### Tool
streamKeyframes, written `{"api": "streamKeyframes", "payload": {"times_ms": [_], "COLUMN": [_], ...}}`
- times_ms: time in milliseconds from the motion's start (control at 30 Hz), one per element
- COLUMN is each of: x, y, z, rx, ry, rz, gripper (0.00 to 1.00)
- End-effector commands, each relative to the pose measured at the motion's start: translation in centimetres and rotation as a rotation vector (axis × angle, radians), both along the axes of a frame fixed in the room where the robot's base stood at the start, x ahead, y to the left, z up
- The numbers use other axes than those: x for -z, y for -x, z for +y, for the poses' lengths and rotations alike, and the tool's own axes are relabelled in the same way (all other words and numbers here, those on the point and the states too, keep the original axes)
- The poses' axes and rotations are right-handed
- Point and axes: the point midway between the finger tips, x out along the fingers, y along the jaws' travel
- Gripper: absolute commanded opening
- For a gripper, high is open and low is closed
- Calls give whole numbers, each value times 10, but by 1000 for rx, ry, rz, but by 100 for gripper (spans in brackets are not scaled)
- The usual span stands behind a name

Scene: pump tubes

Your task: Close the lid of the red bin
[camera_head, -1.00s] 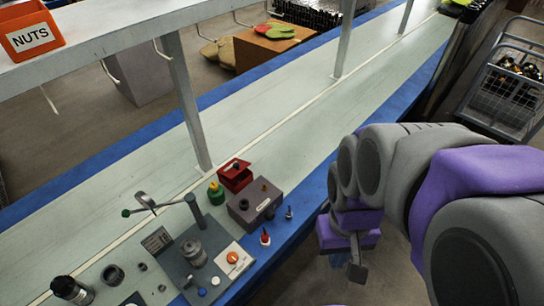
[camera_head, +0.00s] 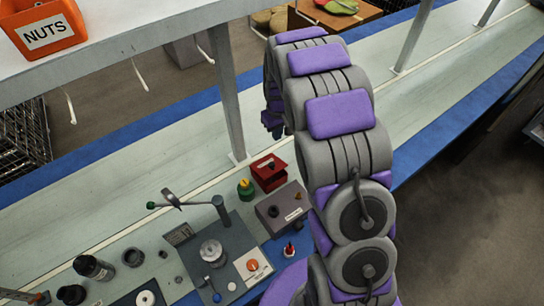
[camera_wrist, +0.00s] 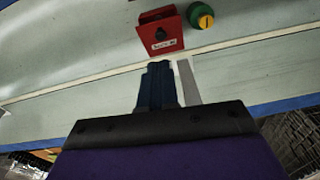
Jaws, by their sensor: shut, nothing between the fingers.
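The red bin (camera_head: 271,181) stands on the pale bench, behind the grey box. It has a dark opening and a red flap that looks raised; the lid's exact angle is hard to tell. In the wrist view the red bin (camera_wrist: 153,44) is at the top centre, with a white label on its front and a dark knob-like part. My gripper (camera_wrist: 158,68) is shut and empty, its fingertips pointing toward the bin and apart from it. In the head view my gripper (camera_head: 272,126) hangs above the bench, higher in the picture than the bin, partly hidden by my arm.
A green and yellow round part (camera_head: 246,188) stands just left of the bin. The grey box (camera_head: 283,208) is in front of it. A shelf post (camera_head: 228,95) rises close behind. A lever fixture (camera_head: 212,250) and several dark parts occupy the bench at the lower left.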

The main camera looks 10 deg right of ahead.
Motion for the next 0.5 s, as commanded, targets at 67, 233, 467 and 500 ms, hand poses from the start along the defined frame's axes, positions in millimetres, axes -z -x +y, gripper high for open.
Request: {"api": "streamKeyframes", "payload": {"times_ms": [67, 233, 467, 500], "x": [23, 56, 76, 78], "y": [-18, -43, -54, -55], "z": [2, 8, 9, 8], "rx": [-24, -64, -83, -84], "ry": [-4, -10, -17, -17], "rz": [-7, -32, -44, -44], "gripper": [0, 0, 0, 0]}}
